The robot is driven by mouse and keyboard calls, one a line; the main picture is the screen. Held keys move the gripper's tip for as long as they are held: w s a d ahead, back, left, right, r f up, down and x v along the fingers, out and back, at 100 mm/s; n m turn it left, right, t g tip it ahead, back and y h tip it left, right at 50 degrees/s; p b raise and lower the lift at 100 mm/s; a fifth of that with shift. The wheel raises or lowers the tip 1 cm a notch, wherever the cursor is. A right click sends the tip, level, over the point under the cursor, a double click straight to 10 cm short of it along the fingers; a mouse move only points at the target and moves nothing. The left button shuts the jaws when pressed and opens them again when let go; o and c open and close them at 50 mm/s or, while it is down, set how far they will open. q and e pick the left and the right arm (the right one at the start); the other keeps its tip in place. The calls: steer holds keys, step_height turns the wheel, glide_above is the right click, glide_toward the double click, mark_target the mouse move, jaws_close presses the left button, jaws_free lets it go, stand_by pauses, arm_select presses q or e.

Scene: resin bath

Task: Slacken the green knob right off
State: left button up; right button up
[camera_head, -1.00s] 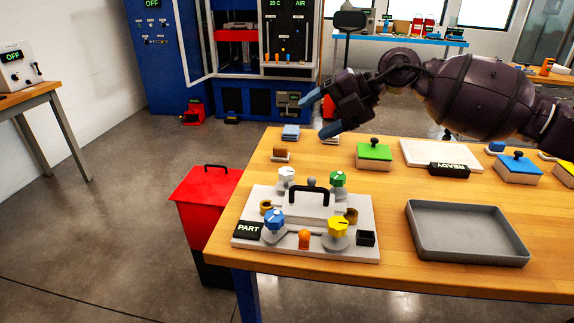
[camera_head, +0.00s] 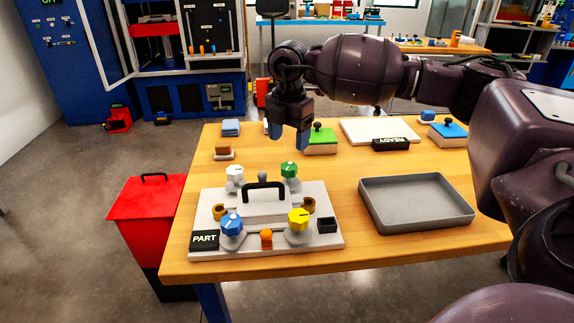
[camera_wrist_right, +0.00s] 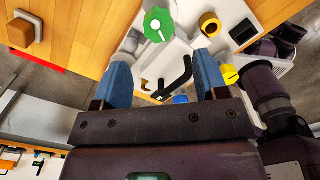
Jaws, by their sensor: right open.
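The green knob (camera_head: 289,170) stands at the back right corner of the light fixture plate (camera_head: 325,241) on the wooden table. In the right wrist view the green knob (camera_wrist_right: 158,25) shows from above with a white pointer mark, beyond the fingertips. My right gripper (camera_head: 289,141) points down above and behind the knob, apart from it. Its blue fingers are open and empty, and they also show in the right wrist view (camera_wrist_right: 165,80). A white knob (camera_head: 235,173), a blue knob (camera_head: 232,223) and a yellow knob (camera_head: 298,218) sit at the other corners. My left gripper is not in view.
A black handle (camera_head: 264,187) rises mid-fixture beside the green knob. A grey tray (camera_head: 417,226) lies to the right. A green-topped block (camera_head: 320,148) stands close behind the fixture, near the gripper. A red bin (camera_head: 148,205) stands left of the table.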

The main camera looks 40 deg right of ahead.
mark_target(288, 166)
step_height(288, 166, down, 7)
steer(key=shift+b, duration=0.5)
steer(key=shift+f, duration=0.55)
steer(key=c, duration=0.9)
steer(key=shift+c, duration=0.2)
steer(key=shift+r, duration=0.1)
